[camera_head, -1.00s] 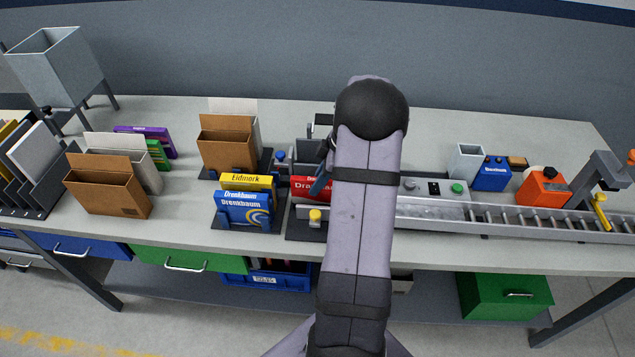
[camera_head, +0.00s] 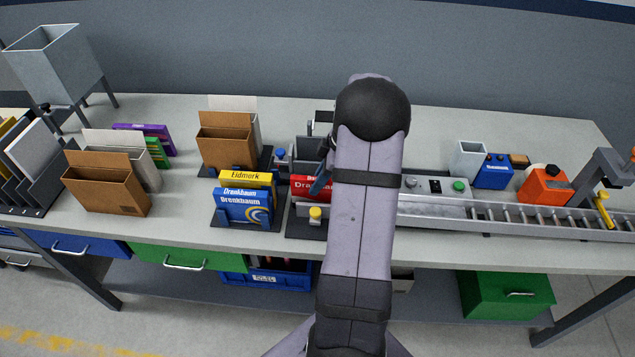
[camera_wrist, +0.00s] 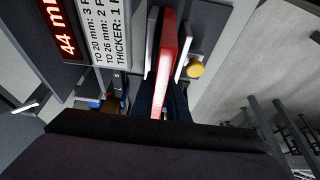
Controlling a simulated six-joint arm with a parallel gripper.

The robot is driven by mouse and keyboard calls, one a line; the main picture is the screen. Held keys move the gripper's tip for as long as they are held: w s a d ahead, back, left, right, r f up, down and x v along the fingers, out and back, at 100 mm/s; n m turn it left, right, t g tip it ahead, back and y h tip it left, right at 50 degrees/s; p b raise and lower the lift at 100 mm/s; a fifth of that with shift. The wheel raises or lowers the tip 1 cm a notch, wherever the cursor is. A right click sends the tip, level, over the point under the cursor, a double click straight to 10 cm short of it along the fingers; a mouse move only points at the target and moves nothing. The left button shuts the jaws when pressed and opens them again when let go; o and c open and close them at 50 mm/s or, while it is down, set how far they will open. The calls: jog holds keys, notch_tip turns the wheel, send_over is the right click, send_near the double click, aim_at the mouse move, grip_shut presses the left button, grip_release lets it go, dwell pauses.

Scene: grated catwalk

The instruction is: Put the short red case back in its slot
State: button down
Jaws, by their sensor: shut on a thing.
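The short red case (camera_head: 309,188) shows partly in the head view, in the dark holder (camera_head: 303,229) with the yellow knob, left of my arm. In the wrist view the red case (camera_wrist: 165,62) stands on edge between light plates. My gripper (camera_wrist: 165,108) is shut on the near end of the case. In the head view my gripper (camera_head: 323,178) is mostly hidden behind my arm. I cannot tell how deep the case sits between the plates.
Blue and yellow Drenkbaum and Eidmark cases (camera_head: 243,204) stand just left of the holder. A brown box (camera_head: 226,146) is behind them. A roller conveyor (camera_head: 520,217) runs to the right. A sign (camera_wrist: 102,30) with thickness text stands beside the case in the wrist view.

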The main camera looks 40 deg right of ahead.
dwell(0.4)
jog(key=c, duration=1.6)
grip_release()
jog(key=shift+c, duration=0.2)
jog(key=shift+b+v, duration=1.3)
jog(key=shift+v, duration=2.35)
jog(key=shift+w+a, duration=0.1)
jog(key=shift+a, duration=0.25)
jog(key=s+a+f+m+g+h, duration=0.1)
jog(key=s+a+f+m, duration=0.1)
jog(key=a, duration=0.7)
jog(key=s+a+f+m+g+h, duration=0.1)
jog(key=s+a+f+m, duration=0.1)
jog(key=s+a+m, duration=0.2)
jog(key=s+a+f+m+g+h, duration=0.1)
jog(key=s+a, duration=0.6)
jog(key=a, duration=0.7)
jog(key=shift+s+a+f+m, duration=0.3)
jog(key=shift+a+f+m, duration=0.05)
jog(key=shift+f+m, duration=0.6)
